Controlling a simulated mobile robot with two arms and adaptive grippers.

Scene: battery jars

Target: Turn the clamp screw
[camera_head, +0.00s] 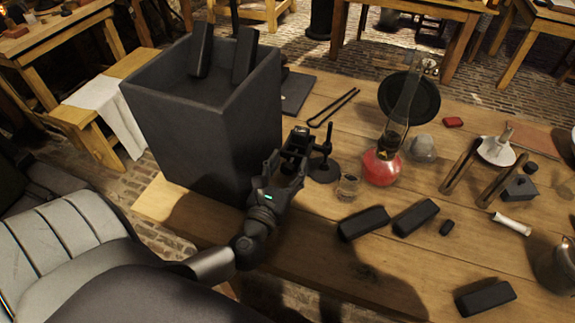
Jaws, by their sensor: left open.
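A small dark clamp stand (325,170) with a round base and an upright rod stands on the wooden table, just right of the big dark jar (215,120). Its dark clamp head (297,140) sits to the left of the rod. My left gripper (287,166) is open, with its fingers pointing away from me at the near side of the clamp head. I cannot tell whether the fingers touch it, and I cannot make out the screw itself. My right gripper does not show.
Two dark plates (201,50) stick up from the jar. A small glass (348,187) and a lamp with red liquid (381,166) stand right of the stand. Several dark blocks (364,223) lie on the near part of the table (330,255), with bare wood between them.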

